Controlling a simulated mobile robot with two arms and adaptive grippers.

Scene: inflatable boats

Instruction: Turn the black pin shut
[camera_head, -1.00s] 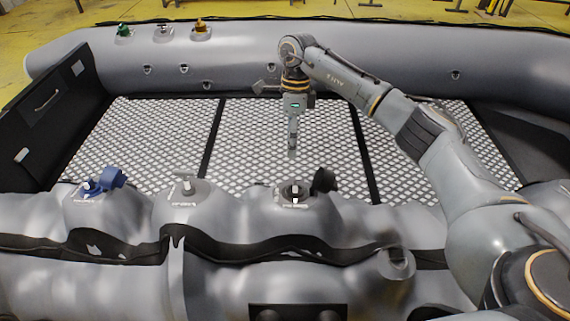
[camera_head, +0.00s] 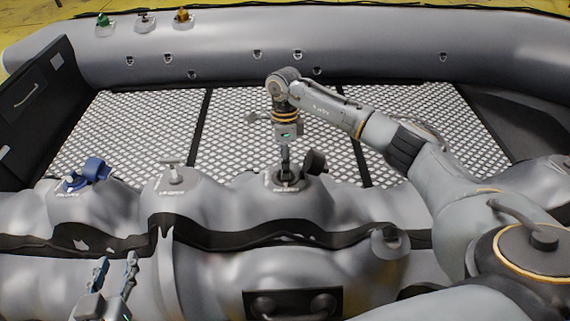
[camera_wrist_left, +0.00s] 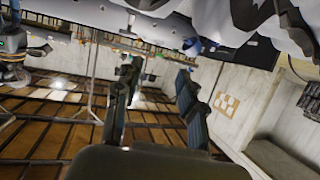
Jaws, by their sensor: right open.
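The black valve (camera_head: 292,186) sits on the near grey tube, with its black cap (camera_head: 314,162) flipped open to the right. My right gripper (camera_head: 285,168) points straight down over the valve's centre. Its fingertips are at the valve opening, so the black pin is hidden behind them. The fingers are open, though the gap is hard to see from here. I cannot tell if they touch the pin. My left gripper (camera_head: 114,270) is open and empty at the lower left, near the tube's near side. Its two spread fingers (camera_wrist_left: 158,95) fill the middle of the left wrist view.
Green, black and orange valves stand on the far tube. A dark handle plate (camera_head: 293,304) is at the near side. The patterned floor is clear.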

